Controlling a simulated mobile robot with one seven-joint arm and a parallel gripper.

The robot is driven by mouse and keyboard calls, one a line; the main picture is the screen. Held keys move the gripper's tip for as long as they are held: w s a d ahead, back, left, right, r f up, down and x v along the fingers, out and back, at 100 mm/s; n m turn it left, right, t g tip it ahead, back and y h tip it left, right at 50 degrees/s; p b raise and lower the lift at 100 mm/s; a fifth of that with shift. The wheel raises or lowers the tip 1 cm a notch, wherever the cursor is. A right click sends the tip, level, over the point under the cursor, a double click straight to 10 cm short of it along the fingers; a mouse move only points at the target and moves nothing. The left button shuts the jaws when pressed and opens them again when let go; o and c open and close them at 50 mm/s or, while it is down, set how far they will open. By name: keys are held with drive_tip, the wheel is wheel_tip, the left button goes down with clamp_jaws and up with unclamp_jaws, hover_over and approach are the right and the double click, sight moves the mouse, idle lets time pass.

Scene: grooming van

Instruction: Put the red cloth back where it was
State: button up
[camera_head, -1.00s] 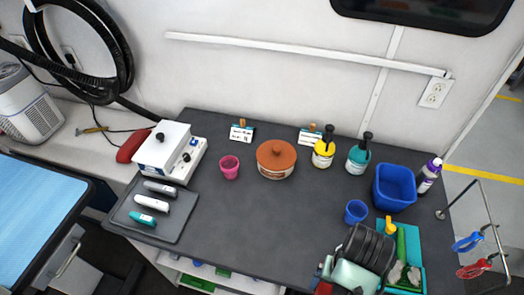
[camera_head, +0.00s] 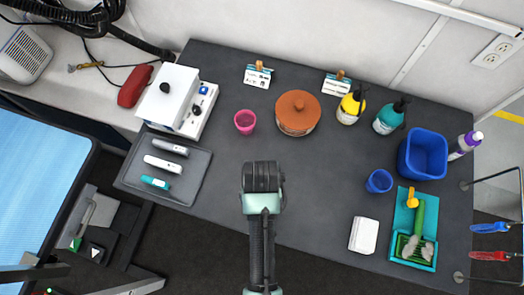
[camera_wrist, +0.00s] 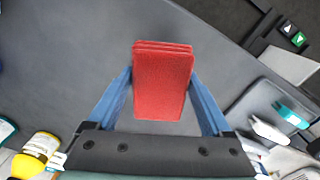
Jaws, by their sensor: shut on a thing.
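The red cloth (camera_wrist: 163,88) is a thick folded pad in the wrist view. My gripper (camera_wrist: 160,78) is shut on it, with one blue finger pressed to each side. The grey table top (camera_wrist: 75,60) shows behind the cloth; I cannot tell how high the cloth is above it. In the head view my arm reaches over the front middle of the table (camera_head: 315,190), and its wrist hides the fingers and the cloth.
A white folded stack (camera_head: 363,235) lies at the front right, beside a teal tray (camera_head: 427,262) with a green brush. Blue containers (camera_head: 423,155) stand at right. A brown lidded pot (camera_head: 298,118) and pink cup (camera_head: 245,122) stand behind my wrist. A grey tray (camera_head: 195,187) holds clippers at left.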

drive_tip(key=shift+f, duration=2.65)
